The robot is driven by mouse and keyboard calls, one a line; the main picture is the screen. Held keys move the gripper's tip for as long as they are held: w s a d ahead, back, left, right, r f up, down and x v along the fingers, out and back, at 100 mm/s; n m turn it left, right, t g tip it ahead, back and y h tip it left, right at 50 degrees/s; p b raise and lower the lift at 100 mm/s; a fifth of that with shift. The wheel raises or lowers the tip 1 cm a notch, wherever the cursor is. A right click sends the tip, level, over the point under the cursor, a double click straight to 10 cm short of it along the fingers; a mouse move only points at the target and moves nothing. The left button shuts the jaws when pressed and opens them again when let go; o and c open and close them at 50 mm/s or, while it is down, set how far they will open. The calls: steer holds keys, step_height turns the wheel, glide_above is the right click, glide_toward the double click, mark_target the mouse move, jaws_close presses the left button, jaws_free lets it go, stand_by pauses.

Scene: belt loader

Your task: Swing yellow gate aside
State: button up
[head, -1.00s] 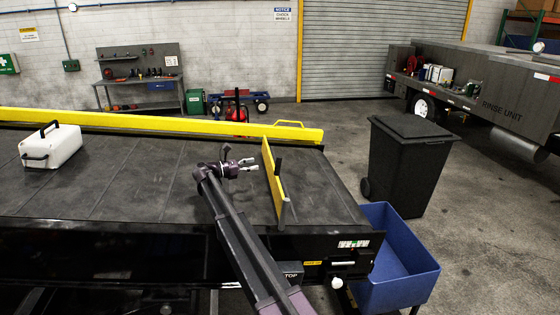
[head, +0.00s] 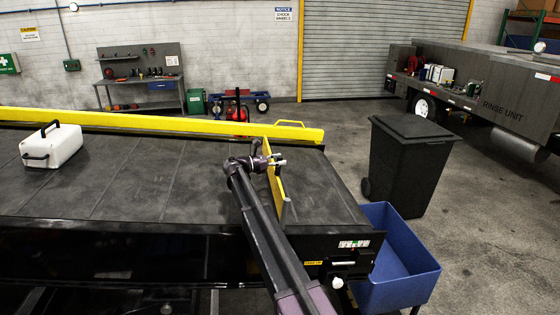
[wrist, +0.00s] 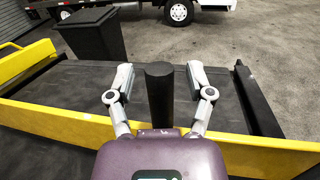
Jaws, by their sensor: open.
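The yellow gate (head: 277,188) stands across the belt bed near its right end. In the wrist view the gate (wrist: 255,158) is a yellow board running across below my fingers. A black upright handle (wrist: 160,100) on the gate stands between my two fingers. My gripper (head: 280,161) is over the gate, reaching past its top edge. In the wrist view my gripper (wrist: 160,76) is open, with one finger on each side of the handle and visible gaps on both sides. My gripper hides the handle in the head view.
A yellow rail (head: 150,122) runs along the belt's far side. A white case (head: 52,147) with black handles sits on the belt at left. A blue bin (head: 405,295) and a black wheeled bin (head: 405,165) stand beyond the right end. The belt between case and gate is clear.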

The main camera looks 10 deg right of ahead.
jaws_close()
steer(key=shift+a, duration=0.2)
